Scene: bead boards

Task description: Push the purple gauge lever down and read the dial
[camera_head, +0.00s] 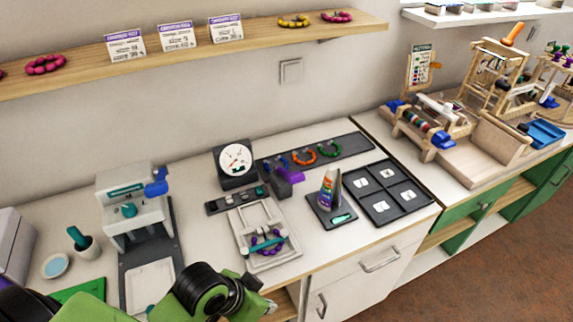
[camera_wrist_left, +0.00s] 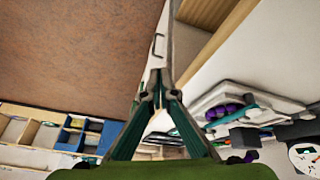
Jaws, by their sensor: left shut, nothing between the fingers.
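The purple gauge lever (camera_head: 290,174) sticks out beside the dark gauge block, to the right of the round white dial (camera_head: 236,158). The dial has a dark housing and a small red mark; its reading is too small to tell. Part of a dial also shows at the right edge of the left wrist view (camera_wrist_left: 306,156). My left gripper (camera_head: 262,290) is low at the counter's front edge, apart from and in front of the lever. In the left wrist view its fingers (camera_wrist_left: 158,98) are shut with nothing between them. My right gripper is not in view.
A pale tray (camera_head: 244,238) with a teal bar and purple beads lies between my left arm and the gauge. A bottle (camera_head: 329,187) stands on a dark pad at right. A white press (camera_head: 130,205) stands at left. A wooden shelf (camera_head: 265,38) hangs above.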

